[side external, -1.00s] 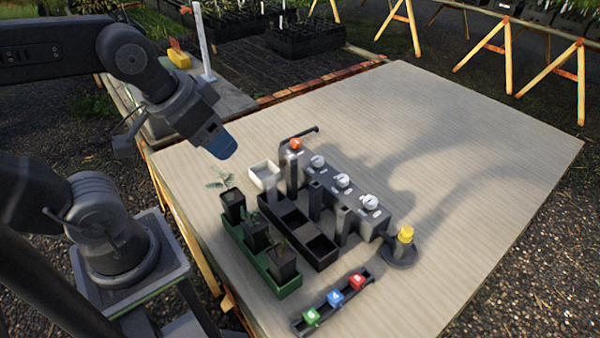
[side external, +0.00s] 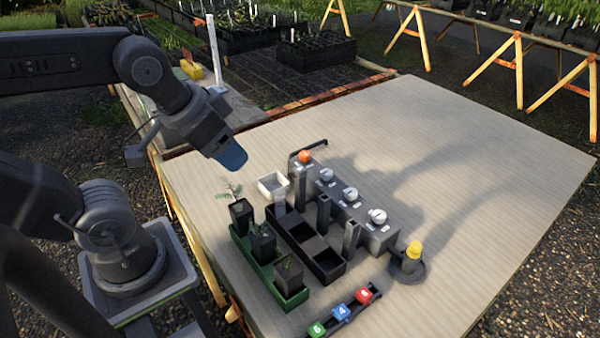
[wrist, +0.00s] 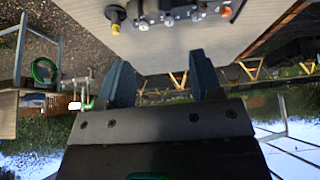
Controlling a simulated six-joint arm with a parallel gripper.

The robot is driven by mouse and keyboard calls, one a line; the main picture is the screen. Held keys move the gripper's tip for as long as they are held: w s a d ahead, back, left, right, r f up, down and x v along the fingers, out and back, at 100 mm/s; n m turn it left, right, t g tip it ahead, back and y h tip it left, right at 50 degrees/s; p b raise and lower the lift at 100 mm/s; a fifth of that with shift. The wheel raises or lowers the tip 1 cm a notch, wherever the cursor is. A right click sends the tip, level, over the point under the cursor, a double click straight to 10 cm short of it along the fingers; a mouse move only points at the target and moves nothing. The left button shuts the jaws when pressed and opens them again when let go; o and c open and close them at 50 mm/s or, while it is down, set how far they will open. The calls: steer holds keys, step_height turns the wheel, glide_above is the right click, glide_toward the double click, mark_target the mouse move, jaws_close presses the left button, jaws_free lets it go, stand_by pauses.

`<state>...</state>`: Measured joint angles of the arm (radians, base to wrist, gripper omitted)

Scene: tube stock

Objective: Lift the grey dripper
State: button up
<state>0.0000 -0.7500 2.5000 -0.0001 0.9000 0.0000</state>
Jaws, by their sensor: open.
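Several upright grey pieces stand in a row in front of a grey box with dials (side external: 372,236). A lighter grey one (side external: 352,240) is at the near end, and darker ones (side external: 324,211) stand further back. I cannot tell for certain which is the grey dripper. My gripper (side external: 232,158) hangs in the air above the left part of the table, up and left of these pieces, with blue fingertips. In the wrist view my gripper (wrist: 161,80) is open, with nothing between its fingers. The dial box shows at the top edge there, far off and cut off.
A black tray (side external: 330,272) and a green tray (side external: 292,302) with potted seedlings lie left of the grey pieces. A white dish (side external: 272,184) sits behind. The table's right side (side external: 480,180) is clear.

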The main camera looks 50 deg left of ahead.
steer(key=g, duration=0.6)
glide_above(301, 168)
step_height(301, 168, down, 10)
steer(key=f, duration=0.8)
steer(key=shift+s+d+f, duration=0.2)
steer(key=shift+f, duration=0.1)
steer(key=shift+w+a+f, duration=0.1)
steer(key=shift+w+f, duration=0.05)
steer(key=shift+f, duration=1.15)
steer(key=shift+w+a+f, duration=0.1)
steer(key=shift+f, duration=1.2)
steer(key=shift+c, duration=0.3)
steer(key=c, duration=0.9)
